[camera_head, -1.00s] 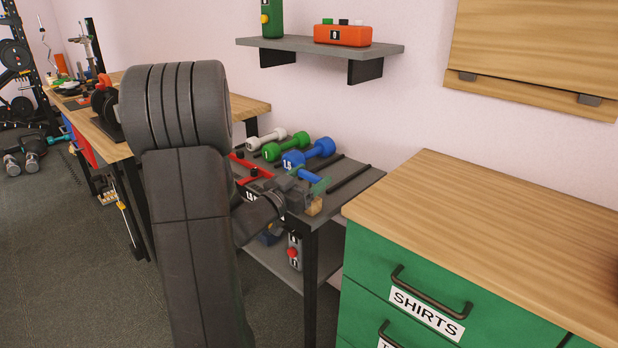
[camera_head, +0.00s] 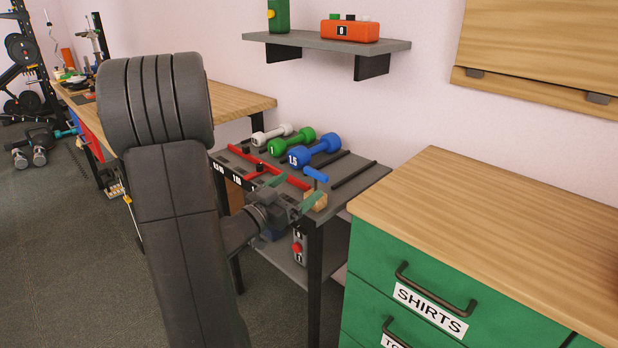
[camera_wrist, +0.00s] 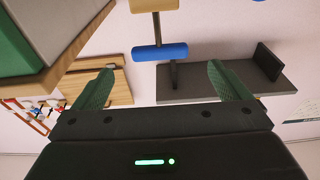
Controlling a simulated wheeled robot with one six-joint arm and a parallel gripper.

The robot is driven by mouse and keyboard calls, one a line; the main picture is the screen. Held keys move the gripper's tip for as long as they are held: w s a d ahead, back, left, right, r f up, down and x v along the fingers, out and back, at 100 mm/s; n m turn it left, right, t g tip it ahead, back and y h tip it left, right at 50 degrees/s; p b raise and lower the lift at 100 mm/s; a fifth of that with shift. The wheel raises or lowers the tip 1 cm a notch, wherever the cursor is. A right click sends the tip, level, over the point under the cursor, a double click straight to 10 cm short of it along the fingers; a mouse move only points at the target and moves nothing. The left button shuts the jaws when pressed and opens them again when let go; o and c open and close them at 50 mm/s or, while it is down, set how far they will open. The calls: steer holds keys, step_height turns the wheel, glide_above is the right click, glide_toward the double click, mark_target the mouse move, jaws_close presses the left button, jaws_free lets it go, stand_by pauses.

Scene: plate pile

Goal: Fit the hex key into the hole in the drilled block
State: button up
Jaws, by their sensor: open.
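The hex key has a blue crossbar handle (camera_head: 315,173) and a thin dark shaft. It stands upright at the wooden drilled block (camera_head: 317,201), near the front right corner of the dark rack top. In the wrist view the shaft runs from the blue handle (camera_wrist: 160,52) to the block (camera_wrist: 153,5) and seems to enter it; the hole itself is hidden. My gripper (camera_head: 300,190) has green fingers, spread apart and empty, just left of the key. In the wrist view the handle lies beyond and between the fingertips (camera_wrist: 158,70), touching neither.
The rack top (camera_head: 350,178) carries white, green and blue dumbbells (camera_head: 314,150) behind the key, with a red bar (camera_head: 262,166) across it. A green drawer cabinet (camera_head: 400,270) stands close on the right. A wall shelf (camera_head: 330,43) hangs above.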

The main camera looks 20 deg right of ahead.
mark_target(313, 174)
steer(key=v, duration=0.6)
steer(key=shift+a, duration=0.4)
steer(key=shift+s+f, duration=0.1)
steer(key=shift+s, duration=0.05)
steer(key=x, duration=1.3)
steer(key=shift+d+b, duration=0.35)
steer(key=shift+r, duration=0.3)
